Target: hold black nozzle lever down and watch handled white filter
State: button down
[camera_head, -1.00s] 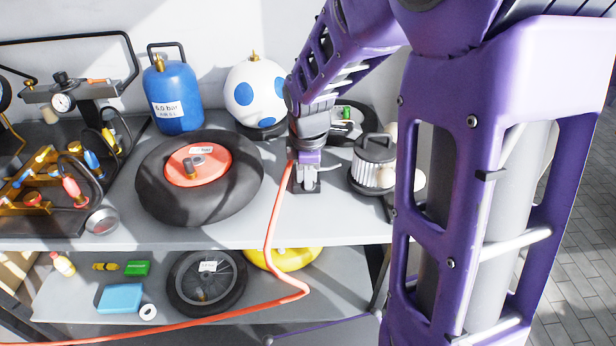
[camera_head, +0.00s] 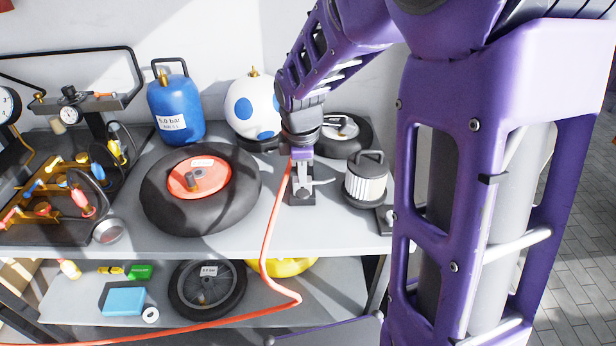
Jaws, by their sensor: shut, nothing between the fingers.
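My gripper (camera_head: 302,172) is over the back middle of the workbench's upper shelf, pointing down at a small dark stand (camera_head: 302,197). Its fingers are shut with nothing visible between them. The orange hose (camera_head: 272,230) runs up to this spot. A thin pale lever-like piece shows at the right of the fingers. I cannot make out a black nozzle lever, nor whether the fingers touch one; it may be hidden by my gripper. The handled white filter (camera_head: 366,186), pleated with a black top and loop handle, stands upright to the right, apart from my gripper.
A black tyre with a red hub (camera_head: 200,215) lies left of the gripper. A blue tank (camera_head: 175,108) and a white ball with blue spots (camera_head: 245,105) stand behind. A dark round item (camera_head: 345,135) lies behind the filter. My purple arm hides the right side.

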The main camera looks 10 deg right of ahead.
jog(key=w+v, duration=0.2)
jog(key=v, duration=0.7)
jog(key=shift+s+r+p, duration=0.3)
jog(key=shift+r+p, duration=0.05)
jog(key=shift+p, duration=0.1)
jog(key=shift+d, duration=0.15)
